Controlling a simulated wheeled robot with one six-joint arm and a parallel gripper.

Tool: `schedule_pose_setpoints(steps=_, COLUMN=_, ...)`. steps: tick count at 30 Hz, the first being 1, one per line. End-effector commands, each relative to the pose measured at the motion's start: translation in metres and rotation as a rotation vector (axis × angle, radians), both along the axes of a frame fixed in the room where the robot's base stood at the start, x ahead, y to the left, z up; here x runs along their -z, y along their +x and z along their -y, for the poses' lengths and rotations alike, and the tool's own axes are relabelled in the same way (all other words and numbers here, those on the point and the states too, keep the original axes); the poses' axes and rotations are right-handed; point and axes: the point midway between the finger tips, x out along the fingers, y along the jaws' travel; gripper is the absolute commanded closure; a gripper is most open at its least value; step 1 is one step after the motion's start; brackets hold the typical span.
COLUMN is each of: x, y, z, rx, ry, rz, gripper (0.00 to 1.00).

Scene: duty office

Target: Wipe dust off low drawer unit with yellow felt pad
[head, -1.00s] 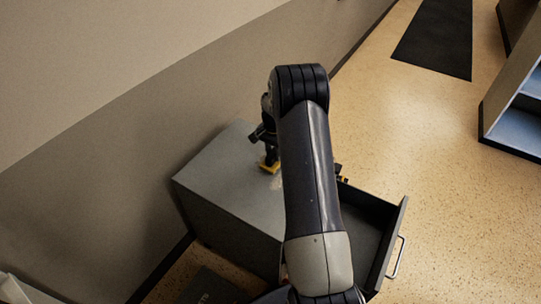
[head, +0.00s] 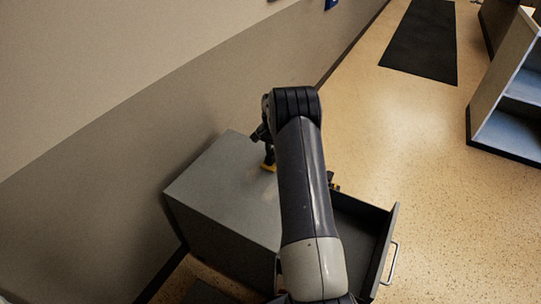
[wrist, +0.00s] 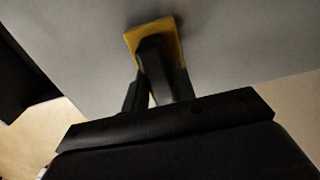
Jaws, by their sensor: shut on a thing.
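The low drawer unit (head: 225,190) is a grey box against the wall. Its drawer (head: 362,240) stands pulled out to the right. A faint pale dust patch (head: 264,184) shows on the top beside my arm; my arm hides part of the top. My gripper (head: 268,160) is over the far part of the top. It is shut on the yellow felt pad (head: 267,168), which appears to rest on the surface. In the wrist view the pad (wrist: 135,36) lies flat against the grey top (wrist: 235,40), with my gripper's fingers (wrist: 157,62) on it.
The open drawer with its metal handle (head: 393,263) juts into the floor space. A shelf unit (head: 507,105) stands at the right. A dark mat (head: 420,45) lies on the floor at the back. The speckled floor between is clear.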

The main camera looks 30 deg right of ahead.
Motion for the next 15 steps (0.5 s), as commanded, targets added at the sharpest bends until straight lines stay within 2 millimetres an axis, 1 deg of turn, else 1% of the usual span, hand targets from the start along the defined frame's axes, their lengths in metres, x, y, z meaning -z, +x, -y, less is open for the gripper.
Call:
schedule_pose_setpoints(steps=3, x=0.001, y=0.004, z=0.007, rx=0.000, ry=0.000, rz=0.000, gripper=0.93)
schedule_pose_setpoints(steps=6, x=0.001, y=0.006, z=0.009, rx=0.000, ry=0.000, rz=0.000, gripper=0.93)
schedule_pose_setpoints(steps=11, x=0.001, y=0.010, z=0.007, rx=-0.001, ry=0.000, rz=0.000, gripper=0.93)
schedule_pose_setpoints(steps=15, x=0.001, y=0.018, z=0.001, rx=-0.001, ry=0.000, rz=0.000, gripper=0.93)
